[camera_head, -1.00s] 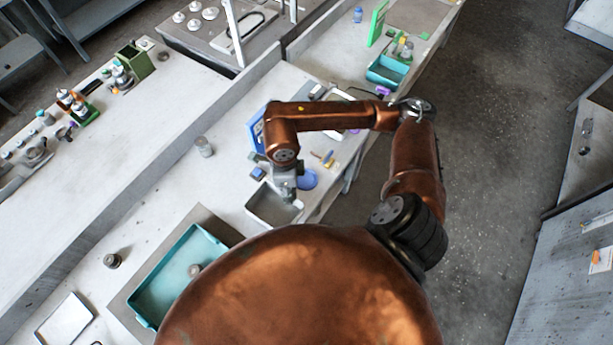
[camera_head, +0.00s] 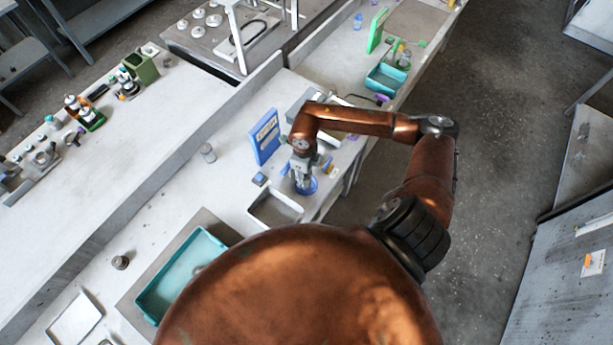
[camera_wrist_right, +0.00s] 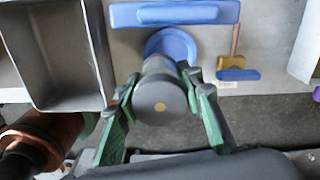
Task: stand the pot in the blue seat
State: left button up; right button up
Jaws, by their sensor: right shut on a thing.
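The pot (camera_wrist_right: 160,98) is a grey cylinder with a small yellow dot on the end facing the right wrist camera. My right gripper (camera_wrist_right: 163,100), with green-sided fingers, is shut on it. The blue seat (camera_wrist_right: 170,42) is a round blue disc on the bench, partly hidden behind the pot in that view. In the head view my right gripper (camera_head: 302,184) points down over the blue seat (camera_head: 312,188) and covers part of it. I cannot tell whether the pot touches the seat. My left gripper is not in view.
A grey open tray (camera_head: 262,217) lies just left of the seat. A blue upright panel (camera_head: 265,137) stands behind it. A yellow and blue tool (camera_wrist_right: 237,70) lies to its right, near the bench edge.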

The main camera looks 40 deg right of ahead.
jog(key=shift+w+d+f, duration=0.25)
jog(key=shift+d+f, duration=0.1)
jog(key=shift+f, duration=0.15)
jog(key=shift+w+d+f, duration=0.2)
jog(key=shift+d+f, duration=0.15)
jog(key=shift+f, duration=0.15)
notch_tip(320, 180, down, 3)
jog(key=shift+r+p, duration=0.1)
jog(key=shift+p, duration=0.85)
jog(key=shift+f, duration=0.25)
jog(key=shift+f, duration=0.1)
jog(key=shift+f, duration=0.1)
jog(key=o, duration=1.4)
jog(key=shift+c, duration=0.2)
